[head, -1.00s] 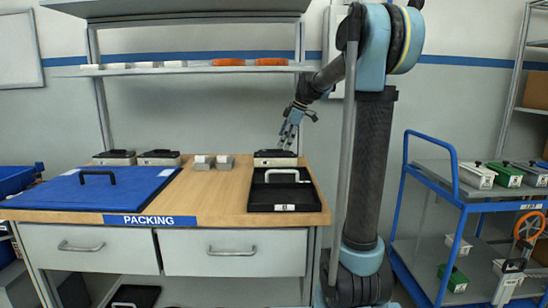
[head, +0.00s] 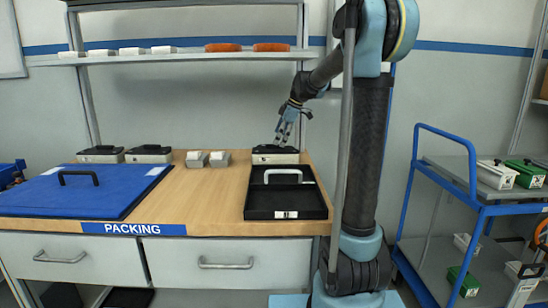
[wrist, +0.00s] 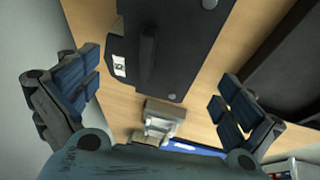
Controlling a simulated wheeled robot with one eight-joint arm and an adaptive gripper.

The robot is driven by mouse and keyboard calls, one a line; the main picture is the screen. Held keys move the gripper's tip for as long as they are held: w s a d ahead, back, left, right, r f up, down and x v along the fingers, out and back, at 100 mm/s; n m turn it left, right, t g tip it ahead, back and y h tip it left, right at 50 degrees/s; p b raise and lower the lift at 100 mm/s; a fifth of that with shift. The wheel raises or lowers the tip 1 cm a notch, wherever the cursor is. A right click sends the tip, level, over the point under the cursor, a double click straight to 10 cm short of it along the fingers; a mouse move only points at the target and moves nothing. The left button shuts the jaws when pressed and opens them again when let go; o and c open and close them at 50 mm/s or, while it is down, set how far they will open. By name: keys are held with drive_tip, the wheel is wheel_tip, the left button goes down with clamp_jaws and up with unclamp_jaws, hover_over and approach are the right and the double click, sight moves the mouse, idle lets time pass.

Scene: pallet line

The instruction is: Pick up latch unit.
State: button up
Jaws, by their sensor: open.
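A unit with a black top and a light grey base (head: 275,155) stands at the back right of the packing table. I take it as the latch unit, though no name is readable. In the wrist view its dark top (wrist: 185,45) shows a raised black bar and a small white label. My gripper (head: 285,133) hangs just above this unit, pointing down. In the wrist view my gripper (wrist: 154,92) has its fingers wide apart with nothing between them. The unit lies toward the top of that view, partly cut off by the frame edge.
A black tray (head: 258,207) with a handle lies in front of the unit. A shelf (head: 180,57) runs above; a blue cart (head: 470,195) stands right.

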sight(274, 149)
drive_tip(key=shift+x, duration=1.7)
drive_tip(key=c, duration=2)
drive_tip(key=shift+r, duration=0.1)
